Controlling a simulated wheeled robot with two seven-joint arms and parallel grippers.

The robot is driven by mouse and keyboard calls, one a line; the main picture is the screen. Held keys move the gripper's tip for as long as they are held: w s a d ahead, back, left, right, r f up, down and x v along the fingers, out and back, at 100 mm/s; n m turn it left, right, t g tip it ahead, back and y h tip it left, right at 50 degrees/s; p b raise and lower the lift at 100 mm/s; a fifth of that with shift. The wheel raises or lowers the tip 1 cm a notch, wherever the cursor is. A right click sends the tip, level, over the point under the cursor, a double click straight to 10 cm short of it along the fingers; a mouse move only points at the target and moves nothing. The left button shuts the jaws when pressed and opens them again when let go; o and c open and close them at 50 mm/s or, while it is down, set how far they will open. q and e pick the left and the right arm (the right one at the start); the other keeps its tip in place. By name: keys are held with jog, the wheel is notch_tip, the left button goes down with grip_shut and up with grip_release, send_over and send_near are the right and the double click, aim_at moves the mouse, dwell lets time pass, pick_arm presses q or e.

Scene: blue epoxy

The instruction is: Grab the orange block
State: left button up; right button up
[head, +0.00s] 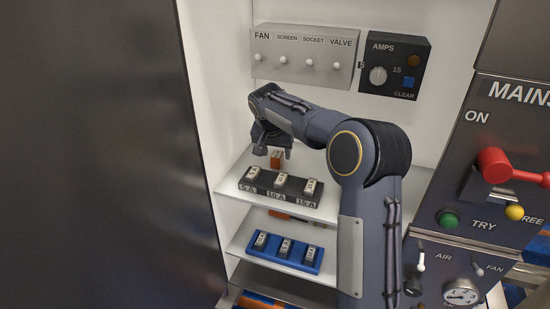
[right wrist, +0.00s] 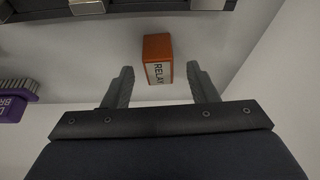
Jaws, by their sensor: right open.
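The orange block (right wrist: 157,47), with a white label reading RELAY, stands on a white shelf in the right wrist view. In the head view the orange block (head: 277,158) shows just below my right gripper (head: 273,154), behind the black fuse holder. My right gripper (right wrist: 162,84) is open, and its two fingers stand apart on either side of the block's near end. The jaws are not closed on it. My left gripper is not in view.
A black holder (head: 255,186) with several labelled fuses stands on the upper shelf in front of the block. A blue holder (head: 283,256) is on the shelf below. A purple brush-like item (right wrist: 12,105) lies at left in the wrist view. Grey switch panel (head: 300,75) and AMPS box (head: 410,50) are on the back wall.

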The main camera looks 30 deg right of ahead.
jog(key=shift+x, duration=1.3)
jog(key=c, duration=1.1)
jog(key=shift+r, duration=0.15)
